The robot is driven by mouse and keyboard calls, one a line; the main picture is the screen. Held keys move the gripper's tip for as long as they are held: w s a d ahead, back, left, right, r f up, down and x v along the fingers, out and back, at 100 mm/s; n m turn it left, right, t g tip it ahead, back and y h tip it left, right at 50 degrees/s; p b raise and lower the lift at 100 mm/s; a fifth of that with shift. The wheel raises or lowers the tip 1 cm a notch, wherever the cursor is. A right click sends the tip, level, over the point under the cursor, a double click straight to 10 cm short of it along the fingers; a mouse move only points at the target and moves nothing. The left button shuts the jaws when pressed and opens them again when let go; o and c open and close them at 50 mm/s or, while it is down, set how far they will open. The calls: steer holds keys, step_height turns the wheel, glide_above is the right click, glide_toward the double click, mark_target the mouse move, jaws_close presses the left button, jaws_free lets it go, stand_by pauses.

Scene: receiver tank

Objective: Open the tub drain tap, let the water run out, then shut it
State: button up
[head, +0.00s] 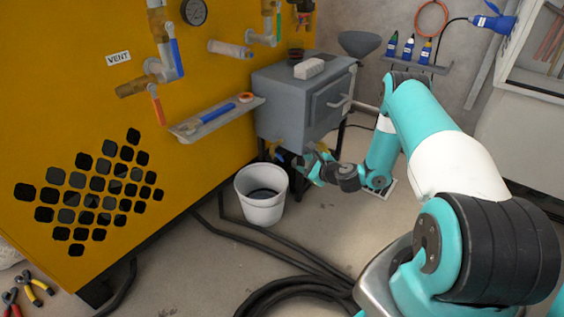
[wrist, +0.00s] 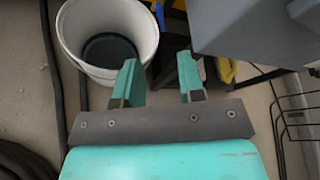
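The grey tub (head: 290,105) stands on dark legs beside the yellow cabinet. It also shows at the top right of the wrist view (wrist: 250,30). A small brass fitting (head: 274,147) with some blue by it sits under the tub's front; a blue piece also shows in the wrist view (wrist: 160,16). I cannot tell the tap lever's position. A white bucket (head: 262,211) stands on the floor below, with a dark round surface inside; it also shows in the wrist view (wrist: 75,62). My gripper (wrist: 162,80) is open, with nothing clearly between its fingers, right of the bucket.
The yellow cabinet (head: 90,110) carries pipes, levers and a gauge. A shelf (head: 215,119) on it holds a blue-handled tool. Black hoses (head: 290,290) lie coiled on the floor. Pliers (head: 35,285) lie at the lower left. A yellow thing (wrist: 227,70) shows by the right finger.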

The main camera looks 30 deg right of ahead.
mark_target(280, 157)
steer(key=b+x, duration=0.5)
steer(key=x, duration=0.7)
steer(key=shift+f, duration=0.1)
steer(key=shift+w+a, duration=0.1)
steer(key=shift+w, duration=0.3)
jaws_close()
